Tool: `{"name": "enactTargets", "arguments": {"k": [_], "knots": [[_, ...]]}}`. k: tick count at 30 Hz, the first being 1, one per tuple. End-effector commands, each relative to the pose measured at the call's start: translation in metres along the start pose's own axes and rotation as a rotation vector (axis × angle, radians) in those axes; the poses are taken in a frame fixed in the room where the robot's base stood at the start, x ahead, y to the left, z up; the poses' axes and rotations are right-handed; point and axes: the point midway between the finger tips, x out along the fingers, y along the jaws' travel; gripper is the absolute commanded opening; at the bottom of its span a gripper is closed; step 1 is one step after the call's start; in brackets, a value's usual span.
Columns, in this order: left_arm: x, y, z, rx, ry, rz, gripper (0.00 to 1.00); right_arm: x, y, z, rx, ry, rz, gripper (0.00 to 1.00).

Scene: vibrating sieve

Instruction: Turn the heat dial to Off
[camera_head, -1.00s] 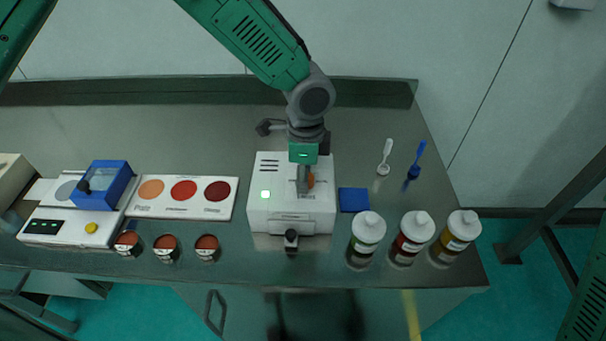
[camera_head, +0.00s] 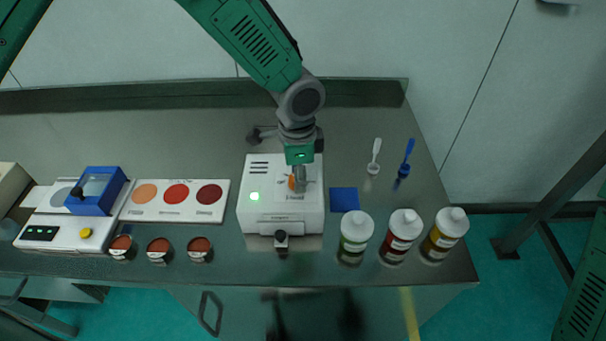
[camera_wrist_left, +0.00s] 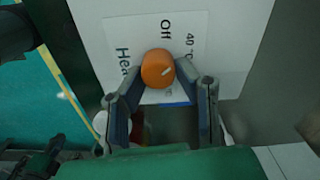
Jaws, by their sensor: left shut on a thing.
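The orange heat dial (camera_head: 292,183) sits on top of a white box-shaped heater (camera_head: 256,213). My left gripper (camera_head: 300,180) reaches down onto it from above and partly hides it. In the left wrist view the round dial (camera_wrist_left: 154,68) lies between the two fingers of the left gripper (camera_wrist_left: 160,80), which is shut on it. A short white mark shows on the dial's lower right. The words "Off" and "40 °C" are printed beside the dial, turned sideways. I cannot tell exactly which label the mark faces. My right gripper is not in view.
Three capped bottles (camera_head: 397,235) stand right of the heater, near a blue square (camera_head: 344,200). A small black-topped item (camera_head: 281,240) is in front. Three small jars (camera_head: 160,251), a colour card (camera_head: 177,200) and a blue-framed device (camera_head: 98,190) are left.

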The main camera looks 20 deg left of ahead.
Motion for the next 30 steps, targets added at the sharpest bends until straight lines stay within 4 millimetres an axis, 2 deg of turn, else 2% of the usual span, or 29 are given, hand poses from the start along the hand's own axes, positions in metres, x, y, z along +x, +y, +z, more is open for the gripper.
{"name": "enactTargets", "arguments": {"k": [1,15,22,30], "knots": [[0.0,-0.001,0.006,-0.042,-0.015,0.0,0.0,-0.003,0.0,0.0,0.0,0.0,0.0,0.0],[0.002,0.001,0.008,-0.444,-0.021,0.003,0.0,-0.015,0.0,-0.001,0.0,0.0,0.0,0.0],[0.004,0.003,0.009,-0.574,-0.022,0.004,0.0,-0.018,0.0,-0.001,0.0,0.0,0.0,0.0],[0.004,0.003,0.008,-0.644,-0.023,0.005,0.0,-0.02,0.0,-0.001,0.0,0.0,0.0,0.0]]}}
